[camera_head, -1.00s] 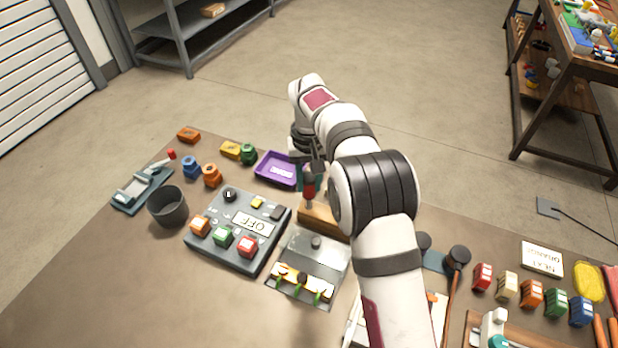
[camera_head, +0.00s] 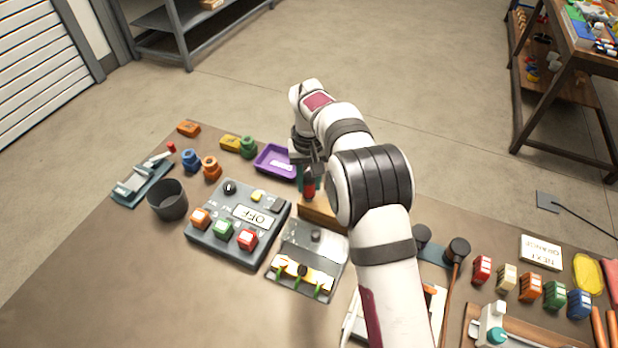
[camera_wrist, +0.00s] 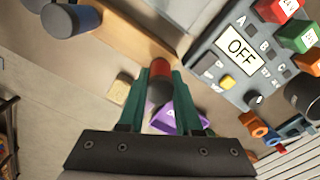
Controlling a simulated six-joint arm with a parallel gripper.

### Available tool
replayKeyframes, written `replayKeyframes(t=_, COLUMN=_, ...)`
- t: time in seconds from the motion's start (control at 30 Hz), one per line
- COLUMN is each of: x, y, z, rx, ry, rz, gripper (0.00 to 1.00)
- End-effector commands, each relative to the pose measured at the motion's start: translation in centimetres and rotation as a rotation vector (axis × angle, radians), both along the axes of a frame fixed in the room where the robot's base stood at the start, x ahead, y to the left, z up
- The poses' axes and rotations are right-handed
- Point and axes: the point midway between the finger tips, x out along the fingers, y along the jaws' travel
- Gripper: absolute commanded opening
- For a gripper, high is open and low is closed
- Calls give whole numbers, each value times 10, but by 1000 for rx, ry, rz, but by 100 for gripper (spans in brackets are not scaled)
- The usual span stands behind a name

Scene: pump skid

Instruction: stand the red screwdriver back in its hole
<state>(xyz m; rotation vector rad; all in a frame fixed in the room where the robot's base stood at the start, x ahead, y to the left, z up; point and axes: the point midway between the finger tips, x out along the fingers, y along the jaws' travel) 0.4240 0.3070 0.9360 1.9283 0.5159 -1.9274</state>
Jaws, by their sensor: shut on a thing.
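The red screwdriver (camera_head: 309,188) is upright in my gripper (camera_head: 309,178), over the wooden rack (camera_head: 322,215). In the head view its handle's lower end is close to the rack's top, and little of its shaft shows. In the wrist view the red handle (camera_wrist: 160,69) with its dark end is between the two green fingers (camera_wrist: 160,85), which are shut on it. The rack (camera_wrist: 105,45) shows beyond the fingertips. The hole is hidden, so I cannot tell how deep the tip sits. My arm hides the rack's right part in the head view.
A purple tray (camera_head: 273,163) lies just left of my gripper. The OFF panel (camera_head: 236,240) and a grey switch box (camera_head: 325,254) are nearer. The front left table is clear.

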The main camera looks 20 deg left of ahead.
Motion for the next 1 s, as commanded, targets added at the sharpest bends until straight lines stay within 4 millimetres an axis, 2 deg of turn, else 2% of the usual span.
replayKeyframes(t=0.37, x=0, y=0, z=-5, rx=0, ry=0, rz=0, gripper=0)
replayKeyframes(t=0.4, x=0, y=0, z=-5, rx=0, ry=0, rz=0, gripper=40)
replayKeyframes(t=0.57, x=0, y=0, z=-5, rx=0, ry=0, rz=0, gripper=68)
replayKeyframes(t=0.87, x=0, y=0, z=-3, rx=0, ry=-1, rz=0, gripper=68)
replayKeyframes(t=1.0, x=1, y=0, z=19, rx=2, ry=-3, rz=-2, gripper=68)
